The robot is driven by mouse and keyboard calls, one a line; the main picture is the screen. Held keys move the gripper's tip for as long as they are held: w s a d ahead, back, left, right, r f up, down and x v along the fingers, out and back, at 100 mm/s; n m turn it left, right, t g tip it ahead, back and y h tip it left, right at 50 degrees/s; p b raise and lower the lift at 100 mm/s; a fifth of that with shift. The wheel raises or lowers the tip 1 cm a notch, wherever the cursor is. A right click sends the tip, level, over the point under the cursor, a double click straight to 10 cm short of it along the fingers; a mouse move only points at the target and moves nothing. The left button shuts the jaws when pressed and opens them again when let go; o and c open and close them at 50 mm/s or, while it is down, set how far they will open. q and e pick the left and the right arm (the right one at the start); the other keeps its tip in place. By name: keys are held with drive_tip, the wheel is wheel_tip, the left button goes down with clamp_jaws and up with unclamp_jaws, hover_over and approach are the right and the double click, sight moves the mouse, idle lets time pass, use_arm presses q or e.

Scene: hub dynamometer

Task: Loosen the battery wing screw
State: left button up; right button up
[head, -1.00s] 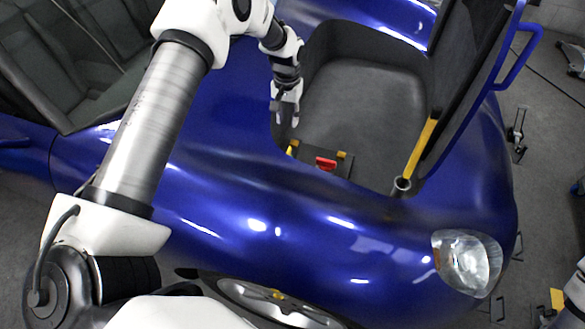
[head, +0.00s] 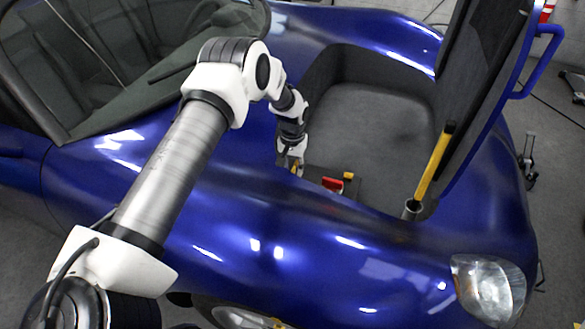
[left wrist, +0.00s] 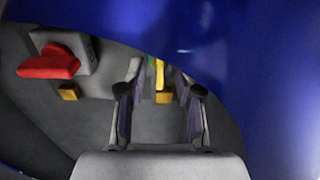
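My left gripper (head: 292,168) points down into the open front compartment of the blue car. In the left wrist view its two fingers (left wrist: 158,78) stand apart, with a yellow strip (left wrist: 160,72) and a small orange-yellow block (left wrist: 163,97) showing between them. I cannot tell whether the fingers touch these. A red winged piece (head: 332,185) lies to the right of the gripper. It also shows on a grey block in the left wrist view (left wrist: 48,64), beside another small yellow block (left wrist: 68,92). Which piece is the battery wing screw is unclear. My right gripper is out of view.
The blue body (head: 270,225) curves close around the compartment (head: 375,115). The raised lid (head: 480,80) stands at right, with a yellow bar (head: 435,160) beside it above a dark tube (head: 411,209). The compartment's middle is clear.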

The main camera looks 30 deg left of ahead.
use_arm(q)
clamp_jaws()
